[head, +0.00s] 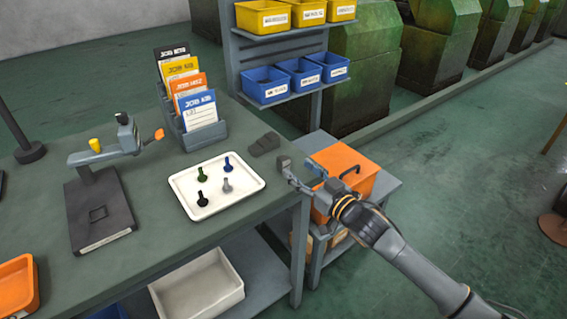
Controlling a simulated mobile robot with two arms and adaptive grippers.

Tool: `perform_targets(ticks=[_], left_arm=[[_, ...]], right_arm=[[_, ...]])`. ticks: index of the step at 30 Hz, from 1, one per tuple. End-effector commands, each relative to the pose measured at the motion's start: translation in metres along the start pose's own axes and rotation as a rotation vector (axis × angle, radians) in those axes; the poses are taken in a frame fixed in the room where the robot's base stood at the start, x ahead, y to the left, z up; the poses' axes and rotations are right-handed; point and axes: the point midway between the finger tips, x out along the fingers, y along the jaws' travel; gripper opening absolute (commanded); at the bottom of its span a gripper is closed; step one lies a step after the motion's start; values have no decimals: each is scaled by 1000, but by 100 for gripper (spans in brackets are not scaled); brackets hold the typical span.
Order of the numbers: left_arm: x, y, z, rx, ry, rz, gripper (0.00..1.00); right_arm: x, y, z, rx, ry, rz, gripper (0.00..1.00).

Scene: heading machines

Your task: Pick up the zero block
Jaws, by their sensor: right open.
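A small dark grey block (265,143) with a stepped shape lies on the bench near its right edge, behind the white tray. I see no readable mark on it, so I cannot tell for certain that it is the zero block. My right gripper (301,168) is open at the bench's right edge, just in front and to the right of the dark block. Its fingers are apart, and it appears empty and not touching the block. My left gripper is not in view.
A white tray (180,185) with several small headed pins lies left of my gripper. A card rack (213,137) stands behind it, and a gauge stand (95,210) at left. An orange case (352,160) sits on a lower stand below my right arm. Blue bins (266,85) hang behind.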

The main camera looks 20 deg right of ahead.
Motion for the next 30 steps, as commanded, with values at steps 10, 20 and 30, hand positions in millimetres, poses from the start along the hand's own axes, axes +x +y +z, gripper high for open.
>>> perform_targets(ticks=[10, 20, 30], left_arm=[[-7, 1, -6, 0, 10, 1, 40], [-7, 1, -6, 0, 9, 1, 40], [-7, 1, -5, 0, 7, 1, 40]], right_arm=[[42, 0, 1, 1, 2, 1, 53], [54, -1, 3, 1, 0, 0, 53], [54, -1, 3, 0, -1, 0, 0]])
